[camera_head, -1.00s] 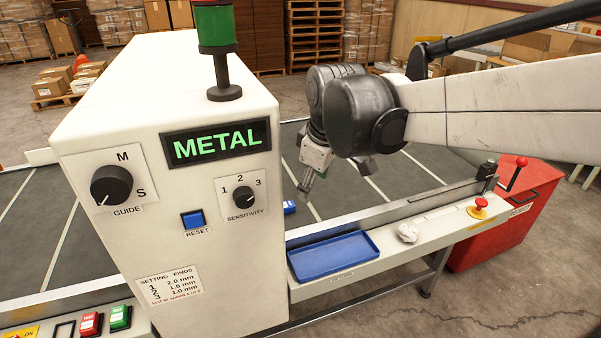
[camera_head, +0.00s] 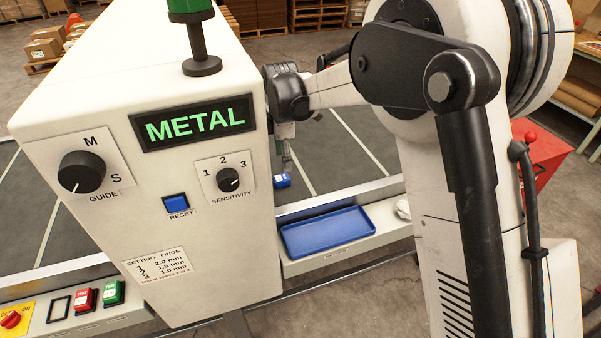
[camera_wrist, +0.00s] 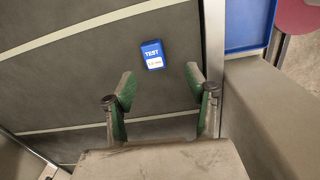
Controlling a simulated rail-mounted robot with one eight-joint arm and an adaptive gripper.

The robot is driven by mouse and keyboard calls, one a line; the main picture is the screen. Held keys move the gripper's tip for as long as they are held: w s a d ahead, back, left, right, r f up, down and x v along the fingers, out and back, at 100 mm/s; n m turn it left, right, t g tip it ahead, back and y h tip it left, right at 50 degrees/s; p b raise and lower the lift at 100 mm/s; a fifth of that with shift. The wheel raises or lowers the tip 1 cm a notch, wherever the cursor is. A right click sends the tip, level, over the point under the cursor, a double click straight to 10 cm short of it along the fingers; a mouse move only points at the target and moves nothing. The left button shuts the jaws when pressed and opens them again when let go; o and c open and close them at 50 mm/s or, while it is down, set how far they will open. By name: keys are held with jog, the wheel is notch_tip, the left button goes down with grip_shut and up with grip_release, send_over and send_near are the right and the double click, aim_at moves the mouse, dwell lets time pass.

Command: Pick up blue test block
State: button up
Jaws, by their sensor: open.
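In the head view the block (camera_head: 282,181) shows beside the metal detector housing, behind the blue tray. My gripper (camera_wrist: 160,82) is open and empty in the wrist view, its two green fingers apart. The block is beyond the fingertips, roughly centred between them and not touched. In the head view my gripper (camera_head: 287,160) hangs above the belt close to the block, partly hidden by the housing.
The blue tray (camera_head: 328,233) sits on the front ledge. The metal detector (camera_head: 135,225) with its knobs and METAL display stands close to my gripper on the left. The belt's side rail (camera_wrist: 214,50) runs right of the block. The belt around the block is clear.

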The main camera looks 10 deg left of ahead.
aim_at(281, 177)
jog(key=shift+w+a+f+n, duration=0.15)
jog(key=shift+w+f+n, duration=0.1)
jog(key=shift+f, duration=0.4)
jog(key=shift+w+a+f+n, duration=0.15)
jog(key=shift+w+f, duration=0.1)
jog(key=shift+f, duration=0.35)
jog(key=f, duration=0.4)
jog(key=f+b, duration=0.1)
jog(key=f, duration=0.2)
jog(key=shift+a+f, duration=0.1)
jog(key=shift+a, duration=0.2)
grip_shut()
